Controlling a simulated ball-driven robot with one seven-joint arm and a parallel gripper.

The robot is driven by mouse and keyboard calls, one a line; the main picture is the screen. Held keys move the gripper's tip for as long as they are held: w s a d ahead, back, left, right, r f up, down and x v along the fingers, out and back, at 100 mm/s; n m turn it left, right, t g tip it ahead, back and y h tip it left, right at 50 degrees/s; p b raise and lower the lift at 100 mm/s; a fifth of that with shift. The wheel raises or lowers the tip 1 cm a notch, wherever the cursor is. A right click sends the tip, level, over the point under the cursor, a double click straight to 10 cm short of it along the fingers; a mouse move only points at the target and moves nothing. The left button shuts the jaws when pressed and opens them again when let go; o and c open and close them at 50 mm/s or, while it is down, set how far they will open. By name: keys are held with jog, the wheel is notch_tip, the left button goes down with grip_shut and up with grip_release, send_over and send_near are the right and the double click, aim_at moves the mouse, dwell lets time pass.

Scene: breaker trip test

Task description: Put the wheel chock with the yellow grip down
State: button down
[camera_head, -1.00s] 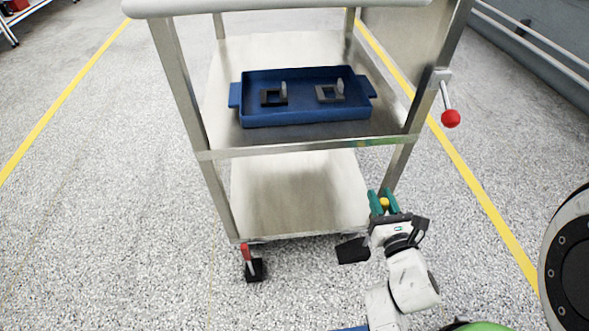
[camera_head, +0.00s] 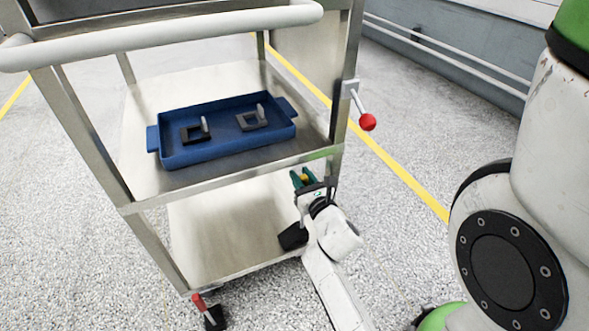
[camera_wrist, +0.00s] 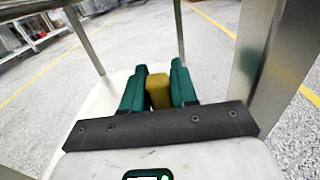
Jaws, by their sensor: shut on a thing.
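My gripper (camera_head: 303,180) has green fingers shut on the yellow grip (camera_wrist: 158,91) of the wheel chock, seen between them in the wrist view. The grip (camera_head: 304,178) shows only as a small yellow spot in the head view. The rest of the chock is hidden by the fingers and the gripper body. My gripper is at the cart's right side, below the upper shelf and by the near right post. Whether the chock touches anything cannot be told.
A red-knobbed lever (camera_head: 367,121) sticks out right. A black block (camera_head: 293,236) is near the lower right corner.

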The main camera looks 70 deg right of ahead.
jog(key=x, duration=0.4)
jog(key=shift+w+d+f+b, duration=0.15)
jog(key=shift+w+d+b, duration=0.1)
jog(key=shift+b, duration=0.15)
jog(key=shift+f, duration=0.15)
jog(key=c, duration=0.9)
grip_release()
jog(key=shift+f, duration=0.1)
